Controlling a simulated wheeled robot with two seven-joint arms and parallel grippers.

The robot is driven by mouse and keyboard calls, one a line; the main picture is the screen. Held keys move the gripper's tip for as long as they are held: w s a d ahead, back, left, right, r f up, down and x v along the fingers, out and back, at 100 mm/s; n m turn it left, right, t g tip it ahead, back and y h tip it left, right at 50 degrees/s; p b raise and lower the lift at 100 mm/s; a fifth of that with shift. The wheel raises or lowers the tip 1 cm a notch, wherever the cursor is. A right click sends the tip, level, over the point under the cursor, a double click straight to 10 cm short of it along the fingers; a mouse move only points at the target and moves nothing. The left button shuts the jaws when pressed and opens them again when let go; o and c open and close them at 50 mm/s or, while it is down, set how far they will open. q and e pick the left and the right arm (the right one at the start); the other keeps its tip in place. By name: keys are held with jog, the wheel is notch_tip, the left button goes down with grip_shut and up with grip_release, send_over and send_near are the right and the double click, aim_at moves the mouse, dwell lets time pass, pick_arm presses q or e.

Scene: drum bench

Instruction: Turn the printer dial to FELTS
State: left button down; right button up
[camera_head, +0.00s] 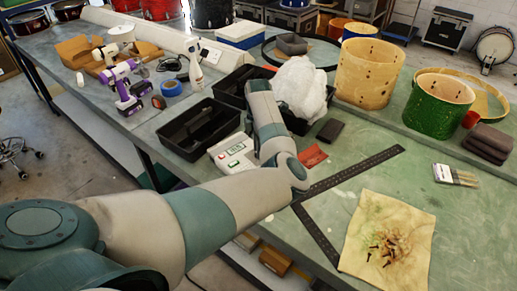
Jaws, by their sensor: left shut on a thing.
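The printer (232,152) is a small white box with a green display and red and green marks on its top. It stands on the bench in front of the black tote. My left arm comes in from the lower left and bends over the printer's right side. My left gripper (255,150) is at that side, mostly hidden by my own arm, and is shut on what appears to be the dial. The dial and its lettering are hidden, so its setting cannot be read. My right gripper is not in view.
A black tote (200,130) stands behind the printer, with a white bag (300,87) to the right. A red card (312,156), a dark square ruler (352,171) and a tan cloth with small parts (410,218) lie to the right.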

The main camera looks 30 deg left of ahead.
pick_arm(q)
jog(key=shift+n, duration=0.4)
jog(key=c, duration=1.5)
grip_release()
jog(key=shift+r, duration=0.15)
jog(key=shift+r+b, duration=0.35)
jog(key=shift+r, duration=0.2)
notch_tip(320, 180, up, 16)
jog(key=b, duration=0.4)
